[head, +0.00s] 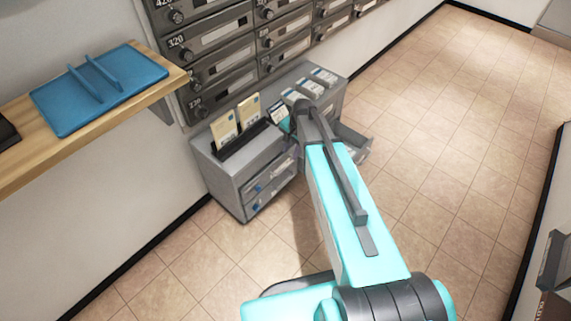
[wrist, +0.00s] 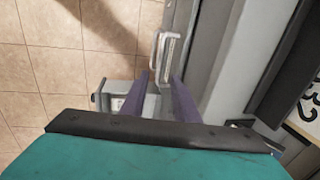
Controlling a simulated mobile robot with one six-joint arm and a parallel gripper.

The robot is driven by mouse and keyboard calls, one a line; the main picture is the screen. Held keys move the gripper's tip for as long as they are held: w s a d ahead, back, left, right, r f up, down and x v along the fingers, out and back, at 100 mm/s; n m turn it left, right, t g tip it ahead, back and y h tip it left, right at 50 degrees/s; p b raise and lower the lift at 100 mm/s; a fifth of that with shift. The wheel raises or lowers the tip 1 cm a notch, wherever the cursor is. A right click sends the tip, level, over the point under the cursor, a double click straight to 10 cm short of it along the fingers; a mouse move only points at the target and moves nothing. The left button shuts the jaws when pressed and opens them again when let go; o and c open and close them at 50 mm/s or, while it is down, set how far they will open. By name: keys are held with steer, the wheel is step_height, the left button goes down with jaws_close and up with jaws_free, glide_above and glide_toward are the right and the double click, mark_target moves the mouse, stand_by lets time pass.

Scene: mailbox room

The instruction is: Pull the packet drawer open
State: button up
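The grey cabinet (head: 235,185) stands on the floor below the mailboxes. Two closed drawers with blue handle parts (head: 268,186) show on its left front. A drawer at the right (head: 357,146) stands out from the cabinet, partly behind my arm. I cannot tell which is the packet drawer. In the wrist view, my gripper (wrist: 160,77) has two purple fingers apart with nothing visibly held. A pale bar handle (wrist: 167,47) on a grey front lies just beyond the fingertips.
Card holders (head: 240,138) and small packets stand on the cabinet top. A wooden shelf (head: 100,115) with a blue tray (head: 98,88) juts out at the left. Mailboxes (head: 225,50) cover the wall above. The tiled floor (head: 450,130) at the right is clear.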

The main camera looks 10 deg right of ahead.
mark_target(287, 166)
steer(key=f, duration=0.3)
steer(key=w+f, duration=0.1)
steer(key=f, duration=0.2)
steer(key=a+f+b, duration=0.1)
steer(key=f, duration=0.2)
steer(key=shift+w+f, duration=0.1)
steer(key=shift+w, duration=0.05)
jaws_close()
